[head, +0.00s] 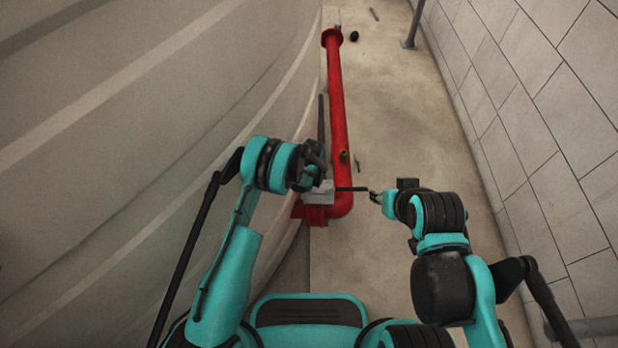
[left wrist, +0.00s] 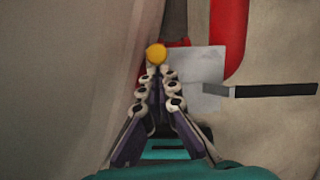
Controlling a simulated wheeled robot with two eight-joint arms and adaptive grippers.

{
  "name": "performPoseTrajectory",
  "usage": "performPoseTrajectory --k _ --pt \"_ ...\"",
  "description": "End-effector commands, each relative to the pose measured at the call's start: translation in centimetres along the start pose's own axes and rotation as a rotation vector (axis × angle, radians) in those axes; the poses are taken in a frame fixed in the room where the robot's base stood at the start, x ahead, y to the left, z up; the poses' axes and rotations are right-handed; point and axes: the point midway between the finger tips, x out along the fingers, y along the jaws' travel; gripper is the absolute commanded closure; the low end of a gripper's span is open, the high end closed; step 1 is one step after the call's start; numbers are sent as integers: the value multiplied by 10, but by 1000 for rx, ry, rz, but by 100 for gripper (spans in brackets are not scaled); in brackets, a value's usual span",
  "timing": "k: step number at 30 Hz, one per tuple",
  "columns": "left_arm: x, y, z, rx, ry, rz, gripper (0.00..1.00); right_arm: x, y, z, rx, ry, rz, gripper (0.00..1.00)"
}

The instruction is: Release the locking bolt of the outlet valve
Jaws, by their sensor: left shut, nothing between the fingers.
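A round yellow knob (left wrist: 156,53), perhaps the locking bolt, shows in the left wrist view just beyond my left fingertips. My left gripper (left wrist: 159,70) is shut and empty, its tips meeting at or very near the knob; I cannot tell if they touch. In the head view my left gripper (head: 318,172) is above a grey valve plate (head: 320,193). The plate also shows in the left wrist view (left wrist: 203,72). A black lever (head: 350,189) runs right from the plate. My right gripper (head: 373,194) is at its outer end; its grip is unclear.
A red pipe (head: 337,95) runs away from the valve along a large pale tank (head: 150,100). A tiled wall (head: 545,110) stands at the right. Small dark objects lie on the floor (head: 400,120). The floor between pipe and wall is mostly clear.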

Motion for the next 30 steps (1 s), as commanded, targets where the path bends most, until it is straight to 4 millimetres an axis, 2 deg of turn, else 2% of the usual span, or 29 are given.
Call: performPoseTrajectory --k 6,18,23,30 --pt "6 -4 26 -2 0 0 100 0 0 0 0 0 0 60" --pt "3 -4 29 -1 -5 -1 100 1 3 0 3 0 -4 60" --pt "-19 -4 28 0 -3 0 100 1 3 0 3 0 -4 60" --pt "-71 -4 26 0 1 -1 100 1 3 0 3 0 -3 60"
